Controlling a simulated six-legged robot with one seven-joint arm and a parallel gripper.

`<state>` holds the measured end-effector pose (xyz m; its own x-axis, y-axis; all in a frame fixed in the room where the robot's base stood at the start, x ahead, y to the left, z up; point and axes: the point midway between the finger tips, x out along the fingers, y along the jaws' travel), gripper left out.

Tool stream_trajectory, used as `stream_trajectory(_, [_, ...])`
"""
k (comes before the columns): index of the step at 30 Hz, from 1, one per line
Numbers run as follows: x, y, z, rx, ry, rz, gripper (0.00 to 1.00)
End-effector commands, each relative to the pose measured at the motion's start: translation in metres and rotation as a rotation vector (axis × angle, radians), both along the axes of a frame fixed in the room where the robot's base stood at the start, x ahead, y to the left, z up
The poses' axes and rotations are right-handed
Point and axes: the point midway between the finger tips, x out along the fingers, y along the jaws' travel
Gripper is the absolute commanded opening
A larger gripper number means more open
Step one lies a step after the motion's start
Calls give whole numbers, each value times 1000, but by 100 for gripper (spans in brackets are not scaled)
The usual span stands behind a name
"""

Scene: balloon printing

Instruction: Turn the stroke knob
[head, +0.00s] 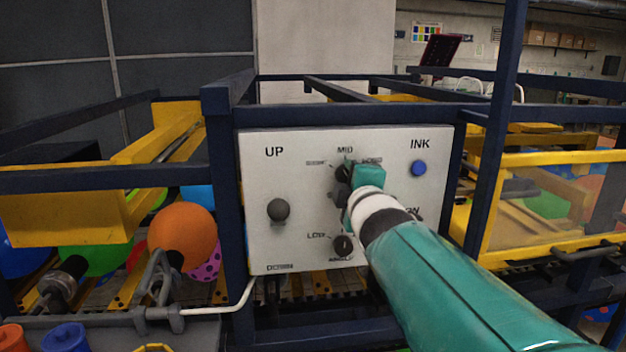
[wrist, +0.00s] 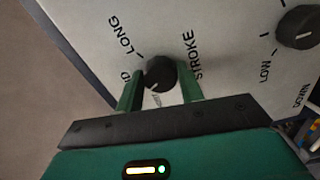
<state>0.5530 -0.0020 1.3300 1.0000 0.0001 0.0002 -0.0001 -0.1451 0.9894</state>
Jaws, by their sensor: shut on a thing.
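The white control panel (head: 312,205) stands upright in front of me. In the wrist view the black round stroke knob (wrist: 161,72) sits beside the word STROKE, with LONG printed to its upper left. My gripper (wrist: 160,80) has one green finger on each side of the knob and is shut on it. In the head view my gripper (head: 347,184) reaches the middle of the panel from the lower right. It hides most of the stroke knob and part of the lettering there.
A lower black knob (head: 344,245) sits under my gripper near LOW. A dark grey ball-shaped lever (head: 278,210) is at the panel's left, and a blue INK button (head: 418,168) at upper right. Dark blue frame posts (head: 222,190) flank the panel. An orange balloon (head: 182,235) lies left.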

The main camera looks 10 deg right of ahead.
Motion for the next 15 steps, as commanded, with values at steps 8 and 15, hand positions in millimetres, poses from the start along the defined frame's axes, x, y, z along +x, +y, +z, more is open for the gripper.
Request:
stream_trajectory(8, [0,-1,1,-260,0,-2,15])
stream_trajectory(15, [0,-1,1,-448,0,-2,15])
